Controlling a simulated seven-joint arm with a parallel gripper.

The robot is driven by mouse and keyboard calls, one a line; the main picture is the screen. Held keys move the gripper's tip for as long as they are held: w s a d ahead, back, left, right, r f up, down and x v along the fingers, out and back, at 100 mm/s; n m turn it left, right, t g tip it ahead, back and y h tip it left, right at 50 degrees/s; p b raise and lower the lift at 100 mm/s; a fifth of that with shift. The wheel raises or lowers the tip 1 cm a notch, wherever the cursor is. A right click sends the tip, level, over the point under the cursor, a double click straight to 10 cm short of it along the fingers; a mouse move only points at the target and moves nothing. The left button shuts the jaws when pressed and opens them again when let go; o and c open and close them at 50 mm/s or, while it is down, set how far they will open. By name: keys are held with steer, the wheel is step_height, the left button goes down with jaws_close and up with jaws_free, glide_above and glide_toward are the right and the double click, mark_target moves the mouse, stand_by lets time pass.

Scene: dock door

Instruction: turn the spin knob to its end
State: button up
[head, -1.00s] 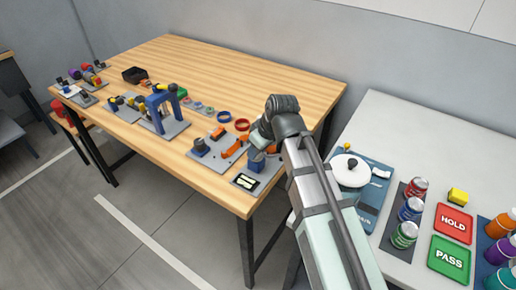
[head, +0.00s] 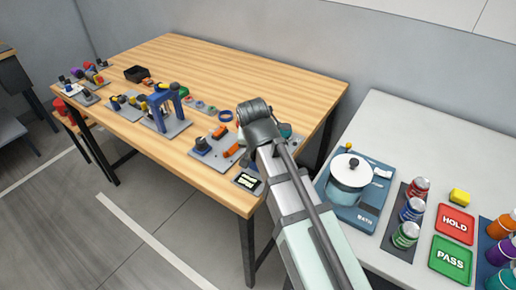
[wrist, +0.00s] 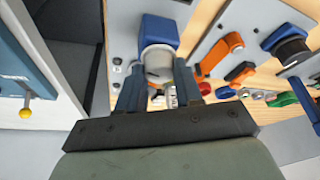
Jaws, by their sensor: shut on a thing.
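In the wrist view a pale grey round knob (wrist: 157,60), which looks like the spin knob, sits against a blue block (wrist: 160,30) on a grey plate. My gripper (wrist: 158,75) is shut on the knob, one dark finger on each side. How far the knob is turned cannot be told. In the head view my own arm hides the knob, the blue block and my fingertips. A small display (head: 248,181) shows beside my arm at the front corner of the wooden table.
A plate with orange levers and a dark knob (head: 201,144) stands left of my arm on the wooden table (head: 255,85). A blue arch (head: 165,105) stands farther left. On the right, a white table holds a pot (head: 349,174), several cans, and HOLD (head: 455,220) and PASS (head: 451,257) signs.

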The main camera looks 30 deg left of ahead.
steer(key=m, duration=0.2)
steer(key=m+h, duration=0.1)
steer(key=m, duration=0.1)
steer(key=m+h, duration=0.1)
steer(key=m, duration=0.1)
steer(key=shift+a+m+t, duration=0.3)
steer(key=m+h, duration=0.1)
steer(key=m, duration=0.1)
steer(key=m+h, duration=0.1)
steer(key=m, duration=0.2)
steer(key=shift+m+g+h, duration=0.3)
steer(key=shift+g, duration=0.1)
steer(key=o, duration=1)
steer(key=shift+o, duration=0.2)
steer(key=v, duration=1.3)
steer(key=shift+a+r, duration=0.15)
steer(key=shift+r, duration=0.25)
